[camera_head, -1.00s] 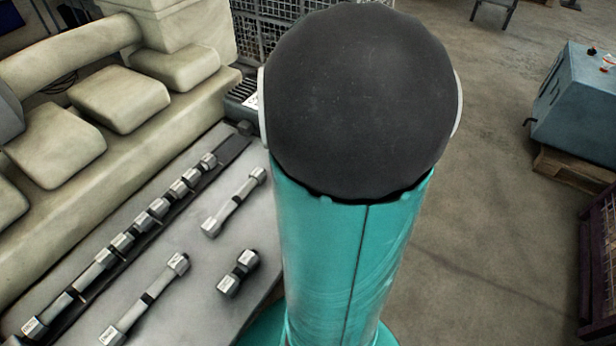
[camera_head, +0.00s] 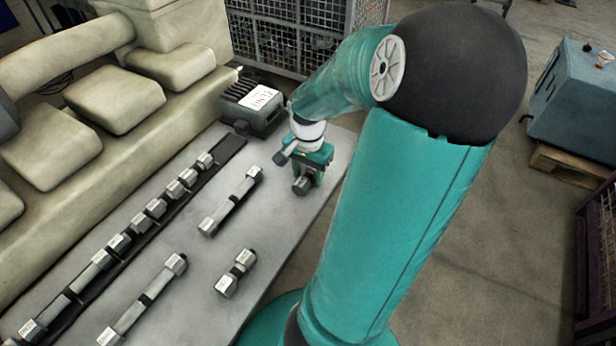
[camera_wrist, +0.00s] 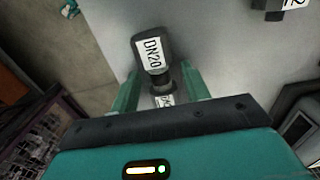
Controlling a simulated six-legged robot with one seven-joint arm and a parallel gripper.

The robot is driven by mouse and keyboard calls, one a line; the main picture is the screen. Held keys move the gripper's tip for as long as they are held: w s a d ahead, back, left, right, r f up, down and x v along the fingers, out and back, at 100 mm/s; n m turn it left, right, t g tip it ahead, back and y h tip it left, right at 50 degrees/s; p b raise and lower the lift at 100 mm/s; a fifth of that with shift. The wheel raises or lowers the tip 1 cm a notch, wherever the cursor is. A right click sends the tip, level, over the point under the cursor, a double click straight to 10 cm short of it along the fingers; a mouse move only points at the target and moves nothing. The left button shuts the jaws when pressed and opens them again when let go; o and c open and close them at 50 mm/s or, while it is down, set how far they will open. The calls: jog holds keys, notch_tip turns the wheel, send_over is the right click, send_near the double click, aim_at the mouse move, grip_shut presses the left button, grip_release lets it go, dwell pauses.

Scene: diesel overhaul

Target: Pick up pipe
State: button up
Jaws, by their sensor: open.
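In the wrist view, a short grey pipe piece (camera_wrist: 152,49) with a white "DN20" label lies on the table. Its near end runs back between the two teal fingers of my gripper (camera_wrist: 160,82), one finger on each side. The fingers are open; I cannot tell whether they touch it. In the head view my gripper (camera_head: 307,160) is low over the table's right part, and a grey end of what looks like this pipe (camera_head: 302,186) shows below it. Other pipes lie on the table: a long one (camera_head: 230,201), a short one (camera_head: 236,272) and another long one (camera_head: 143,300).
A dark rail on the table (camera_head: 225,150) holds a row of pipe fittings beside the cream engine block (camera_head: 110,95). A grey labelled box (camera_head: 252,105) stands behind my gripper. The table's right edge drops to open floor, and a wire cage (camera_head: 290,40) stands beyond.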

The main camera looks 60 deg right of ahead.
jog(key=shift+c, duration=0.5)
grip_shut()
jog(key=shift+r, duration=0.15)
